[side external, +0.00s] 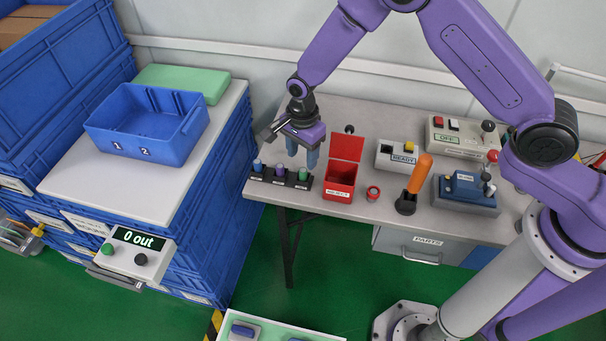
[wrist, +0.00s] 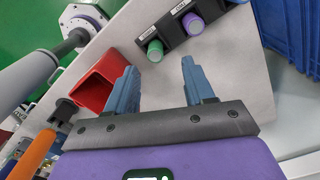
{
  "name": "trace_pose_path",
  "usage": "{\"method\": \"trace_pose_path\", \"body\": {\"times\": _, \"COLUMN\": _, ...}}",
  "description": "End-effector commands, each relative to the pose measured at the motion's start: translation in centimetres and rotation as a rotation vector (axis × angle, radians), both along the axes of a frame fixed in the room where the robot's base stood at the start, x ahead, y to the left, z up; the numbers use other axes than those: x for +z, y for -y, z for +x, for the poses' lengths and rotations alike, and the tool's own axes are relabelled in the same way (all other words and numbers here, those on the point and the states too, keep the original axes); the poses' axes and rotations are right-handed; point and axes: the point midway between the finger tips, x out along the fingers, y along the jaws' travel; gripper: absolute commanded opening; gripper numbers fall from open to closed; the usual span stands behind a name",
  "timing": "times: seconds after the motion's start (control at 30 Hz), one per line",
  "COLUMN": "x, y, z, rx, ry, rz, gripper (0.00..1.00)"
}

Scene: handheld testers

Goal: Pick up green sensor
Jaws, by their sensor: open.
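The green sensor (side external: 303,174) stands at the right end of a black rack (side external: 280,181) on the grey table, beside a purple sensor (side external: 279,169) and a blue sensor (side external: 257,165). In the wrist view, the green sensor (wrist: 155,50) is just beyond the fingertips, toward the gap between them, with the purple sensor (wrist: 193,24) farther up and right. My gripper (side external: 302,158) is open and empty above the rack's right part. Its two blue fingers (wrist: 159,66) also show in the wrist view. The fingers appear apart from the sensor.
An open red bin (side external: 340,192) stands close right of the rack. Farther right are an orange-handled lever (side external: 419,174), a READY box (side external: 397,154) and a blue-topped device (side external: 466,188).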

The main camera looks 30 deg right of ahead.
Motion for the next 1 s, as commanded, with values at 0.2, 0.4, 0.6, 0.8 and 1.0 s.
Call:
{"method": "trace_pose_path", "body": {"times": 0.2, "x": -2.9, "y": 0.0, "z": -0.7, "rx": -0.001, "ry": -0.003, "rz": -0.002, "gripper": 0.53}}
{"method": "trace_pose_path", "body": {"times": 0.4, "x": -4.8, "y": -0.1, "z": -0.6, "rx": 0.000, "ry": -0.002, "rz": -0.001, "gripper": 0.53}}
{"method": "trace_pose_path", "body": {"times": 0.6, "x": -5.0, "y": -0.1, "z": -0.6, "rx": 0.000, "ry": 0.000, "rz": 0.000, "gripper": 0.53}}
{"method": "trace_pose_path", "body": {"times": 0.8, "x": -4.9, "y": -0.1, "z": -0.6, "rx": 0.000, "ry": -0.001, "rz": 0.000, "gripper": 0.14}}
{"method": "trace_pose_path", "body": {"times": 1.0, "x": -4.9, "y": -0.1, "z": -0.6, "rx": 0.000, "ry": -0.001, "rz": 0.000, "gripper": 0.00}}
